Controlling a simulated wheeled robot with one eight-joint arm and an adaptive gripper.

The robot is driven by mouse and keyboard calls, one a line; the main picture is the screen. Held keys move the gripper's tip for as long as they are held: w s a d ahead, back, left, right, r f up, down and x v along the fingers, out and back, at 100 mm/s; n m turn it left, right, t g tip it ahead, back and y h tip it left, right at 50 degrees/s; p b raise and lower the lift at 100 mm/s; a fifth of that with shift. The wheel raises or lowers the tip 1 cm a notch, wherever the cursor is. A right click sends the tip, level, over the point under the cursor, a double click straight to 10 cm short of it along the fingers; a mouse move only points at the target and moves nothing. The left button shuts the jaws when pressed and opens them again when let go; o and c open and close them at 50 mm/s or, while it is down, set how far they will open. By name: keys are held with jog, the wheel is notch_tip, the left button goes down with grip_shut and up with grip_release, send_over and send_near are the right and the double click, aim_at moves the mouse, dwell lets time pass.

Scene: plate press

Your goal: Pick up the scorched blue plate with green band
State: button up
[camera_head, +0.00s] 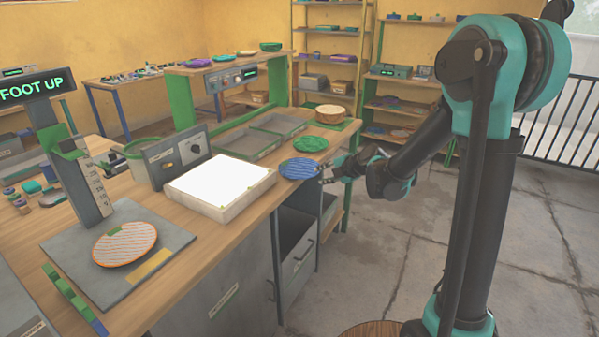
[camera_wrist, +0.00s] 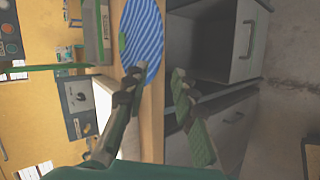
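A blue plate (camera_head: 299,168) with pale stripes lies at the right edge of the workbench. In the wrist view the blue plate (camera_wrist: 144,36) is at the top, with a small green patch on its left side. No scorch mark or full green band can be made out. My gripper (camera_head: 328,172) is just right of the plate, off the bench edge. In the wrist view my gripper (camera_wrist: 154,76) is open, with nothing between its fingers. The left finger overlaps the plate's lower rim in the picture; whether it touches cannot be told.
A green plate (camera_head: 311,142) and a round wooden-looking stack (camera_head: 330,114) stand behind the blue plate. A white lit panel (camera_head: 220,184) is to its left. An orange-rimmed striped plate (camera_head: 125,243) lies on a grey base. An open drawer (camera_wrist: 212,45) is below the bench edge.

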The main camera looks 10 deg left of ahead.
jog(key=x, duration=0.5)
jog(key=shift+a, duration=0.25)
grip_shut()
